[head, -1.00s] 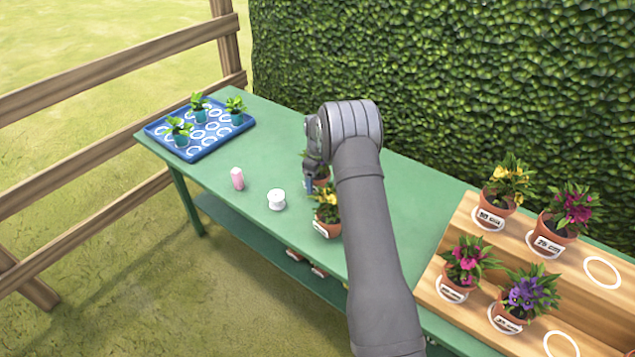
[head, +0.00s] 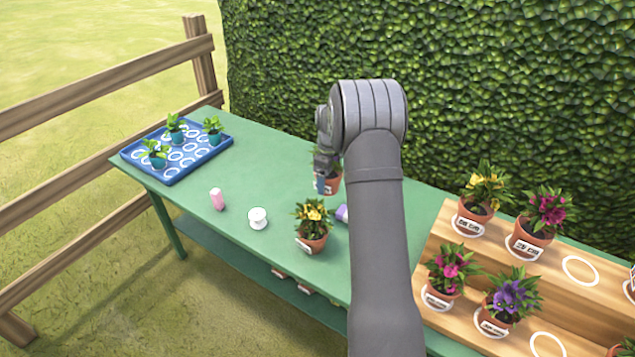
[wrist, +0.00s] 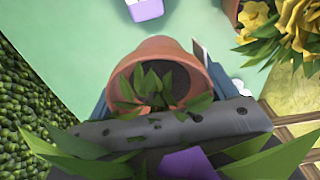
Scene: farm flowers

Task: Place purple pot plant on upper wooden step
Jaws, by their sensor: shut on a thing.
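My gripper (head: 322,178) is shut on a terracotta pot (head: 334,184) and holds it above the green table, behind the yellow pot plant. In the wrist view the held pot (wrist: 160,62) is between the fingers (wrist: 158,88), with green leaves and a purple petal (wrist: 188,163) close to the camera. My arm hides much of this plant in the head view. The upper wooden step (head: 552,262) at the right carries a yellow and a magenta pot plant, with an empty white ring (head: 580,270) right of them.
The lower wooden step (head: 470,322) holds magenta and purple (head: 507,302) plants and an empty ring (head: 547,345). A yellow plant (head: 311,225), white spool (head: 258,218), pink bottle (head: 217,199), purple object (head: 342,213) and blue seedling tray (head: 130,152) are on the table. A hedge stands behind.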

